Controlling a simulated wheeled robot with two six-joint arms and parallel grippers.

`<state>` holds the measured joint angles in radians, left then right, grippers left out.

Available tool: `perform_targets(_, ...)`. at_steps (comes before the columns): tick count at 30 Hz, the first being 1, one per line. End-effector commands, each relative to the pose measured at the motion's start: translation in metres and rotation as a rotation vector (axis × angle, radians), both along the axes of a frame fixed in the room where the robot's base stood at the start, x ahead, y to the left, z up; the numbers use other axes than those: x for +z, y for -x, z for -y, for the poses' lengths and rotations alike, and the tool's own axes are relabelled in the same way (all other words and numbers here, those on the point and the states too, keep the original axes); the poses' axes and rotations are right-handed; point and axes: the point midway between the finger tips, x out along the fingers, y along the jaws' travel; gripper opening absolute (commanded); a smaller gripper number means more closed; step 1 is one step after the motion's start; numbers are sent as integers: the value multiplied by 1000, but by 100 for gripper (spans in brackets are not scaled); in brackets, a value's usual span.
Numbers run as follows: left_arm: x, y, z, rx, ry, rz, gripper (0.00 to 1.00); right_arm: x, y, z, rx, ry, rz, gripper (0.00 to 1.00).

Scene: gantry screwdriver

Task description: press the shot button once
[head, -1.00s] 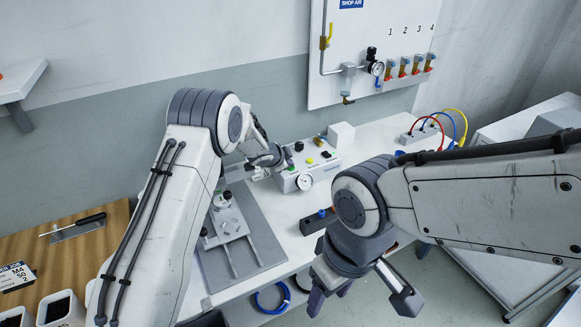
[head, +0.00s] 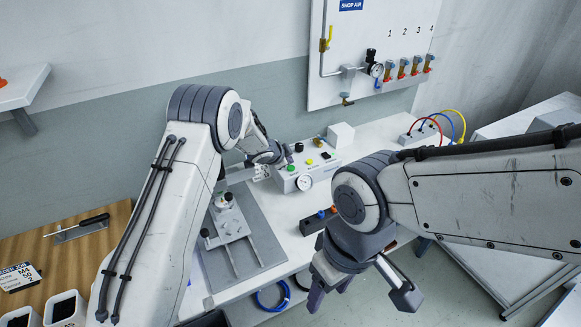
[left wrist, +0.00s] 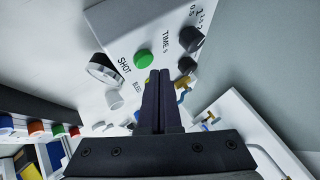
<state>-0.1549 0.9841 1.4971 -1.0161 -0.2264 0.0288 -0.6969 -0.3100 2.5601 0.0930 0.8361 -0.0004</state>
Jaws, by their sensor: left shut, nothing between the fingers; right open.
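The shot button is a green round button (left wrist: 144,59) on the light grey control box (left wrist: 130,30), with the word SHOT printed beside it. The button also shows small in the head view (head: 291,168), on the box (head: 318,171). My left gripper (head: 264,166) is at the left end of the box. In the left wrist view its shut, empty fingers (left wrist: 159,72) end just below the green button in the picture; I cannot tell the gap in depth. My right gripper (head: 330,292) is open and empty in front of the bench, away from the box.
The box also carries a gauge (head: 304,183), a yellow button (head: 309,161) and black knobs (head: 299,147). A grey fixture plate (head: 258,235) lies on the bench left of it. A small dark block with a blue knob (head: 319,216) stands in front of the box.

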Motion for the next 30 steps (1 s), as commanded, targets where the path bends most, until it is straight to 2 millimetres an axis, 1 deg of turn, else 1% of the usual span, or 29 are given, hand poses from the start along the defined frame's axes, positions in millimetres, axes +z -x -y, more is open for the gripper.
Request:
perform_targets(1, 7, 0, 0, -1, 1, 0, 0, 7, 0, 0, 0, 0, 0, 58)
perform_targets(6, 25, 0, 0, -1, 1, 0, 0, 25, 0, 0, 0, 0, 0, 58)
perform_targets(12, 44, 0, 0, -1, 1, 0, 0, 45, 0, 0, 0, 0, 0, 58)
perform_targets(15, 49, 0, 0, 0, 0, 0, 0, 52, 0, 0, 0, 0, 0, 58)
perform_targets(30, 48, 0, 0, 0, 0, 0, 0, 50, 0, 0, 0, 0, 0, 58)
